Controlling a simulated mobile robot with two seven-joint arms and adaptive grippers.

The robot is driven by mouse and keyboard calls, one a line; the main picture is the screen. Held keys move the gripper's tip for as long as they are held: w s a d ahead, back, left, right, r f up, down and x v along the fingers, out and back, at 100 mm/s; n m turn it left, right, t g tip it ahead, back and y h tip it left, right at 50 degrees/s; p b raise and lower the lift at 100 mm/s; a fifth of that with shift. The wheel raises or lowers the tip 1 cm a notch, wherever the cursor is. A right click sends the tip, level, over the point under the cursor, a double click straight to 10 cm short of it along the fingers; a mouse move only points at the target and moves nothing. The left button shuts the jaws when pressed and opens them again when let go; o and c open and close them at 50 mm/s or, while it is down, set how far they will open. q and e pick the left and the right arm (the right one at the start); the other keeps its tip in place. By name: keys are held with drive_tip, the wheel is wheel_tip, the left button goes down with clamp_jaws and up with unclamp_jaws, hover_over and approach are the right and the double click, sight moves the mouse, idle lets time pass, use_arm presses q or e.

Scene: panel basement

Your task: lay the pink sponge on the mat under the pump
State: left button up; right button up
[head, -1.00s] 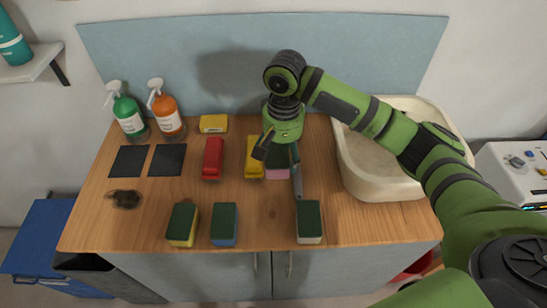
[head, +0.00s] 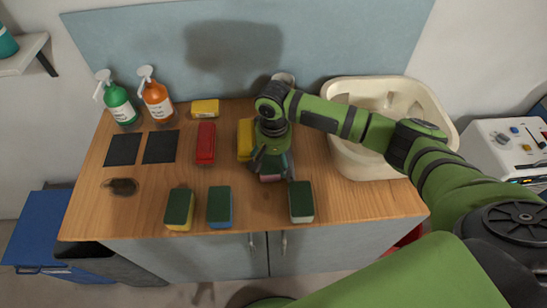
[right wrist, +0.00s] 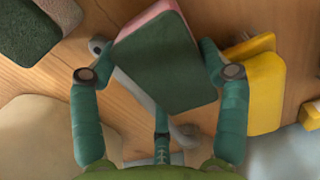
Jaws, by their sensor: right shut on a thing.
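The pink sponge with a dark green scouring side (head: 272,172) is between the fingers of my right gripper (head: 272,166), which is shut on it. In the right wrist view, the sponge (right wrist: 160,65) shows its green face and a pink edge, between the two fingers (right wrist: 158,72). I cannot tell surely how far it is above the counter. Two black square mats lie at the counter's left: the left mat (head: 123,149) in front of the green pump bottle (head: 119,105), the right mat (head: 160,146) in front of the orange pump bottle (head: 157,102). Both mats are bare. My left gripper is out of view.
A red block (head: 205,142) and a yellow block (head: 245,140) stand between gripper and mats. Sponges with yellow (head: 179,208), blue (head: 220,206) and white (head: 301,201) sides line the front. A small yellow block (head: 205,107) lies behind. The sink (head: 360,165) is right.

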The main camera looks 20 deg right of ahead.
drive_tip(key=shift+f, duration=0.15)
drive_tip(key=o, duration=0.7)
drive_tip(key=shift+o, duration=0.2)
